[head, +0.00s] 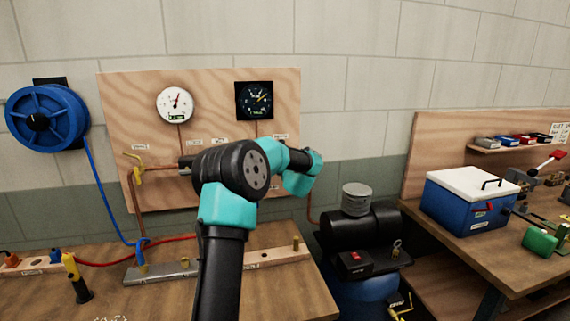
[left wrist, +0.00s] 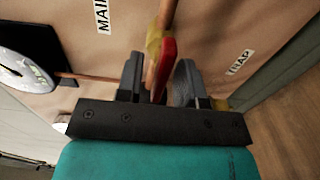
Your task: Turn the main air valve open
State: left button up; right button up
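In the left wrist view a red lever (left wrist: 167,62) sits with a yellow valve body (left wrist: 153,42) on a copper pipe, close to a "MAIN" label (left wrist: 102,14). The lever looks roughly in line with the pipe, but the angle is hard to judge. My left gripper (left wrist: 160,72) is open, its two dark fingers on either side of the lever. A gap shows on the left side; I cannot tell whether the right finger touches. In the head view my arm covers the valve area. My right gripper is not in view.
A wooden board (head: 115,100) carries a white gauge (head: 174,105), a dark gauge (head: 254,100) and a yellow fitting (head: 136,170). A blue hose reel (head: 47,116) hangs left. A black compressor (head: 365,228) stands right of the bench, with a blue cooler (head: 468,205) beyond.

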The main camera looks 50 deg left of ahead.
pick_arm(q)
jog(key=shift+d, duration=0.15)
jog(key=v, duration=1.7)
jog(key=shift+s, duration=0.15)
jog(key=shift+f, duration=0.15)
